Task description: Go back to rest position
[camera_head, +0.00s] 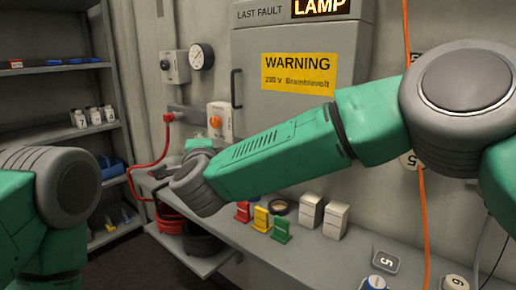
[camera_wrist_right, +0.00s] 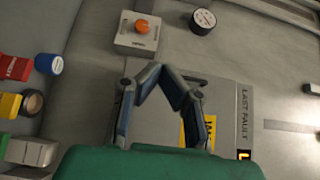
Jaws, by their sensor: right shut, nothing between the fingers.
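My right arm reaches across the head view from the right, with its wrist over the left end of the grey workbench (camera_head: 300,248). My right gripper (camera_wrist_right: 160,68) shows in the wrist view with its two fingertips together and nothing between them. In the head view the wrist mostly hides this gripper. The gripper points toward the wall, below a box with an orange button (camera_wrist_right: 138,33), which also shows in the head view (camera_head: 217,121). Only part of my left arm shows at the left edge of the head view; my left gripper is out of frame.
A grey cabinet (camera_head: 262,112) with a yellow warning sign (camera_head: 298,72) stands behind my right arm. Red (camera_head: 243,212), yellow (camera_head: 261,219) and green (camera_head: 281,231) pieces and two white boxes (camera_head: 335,220) stand on the bench below it. Shelves (camera_head: 60,70) are at left. An orange cable (camera_head: 424,230) hangs at right.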

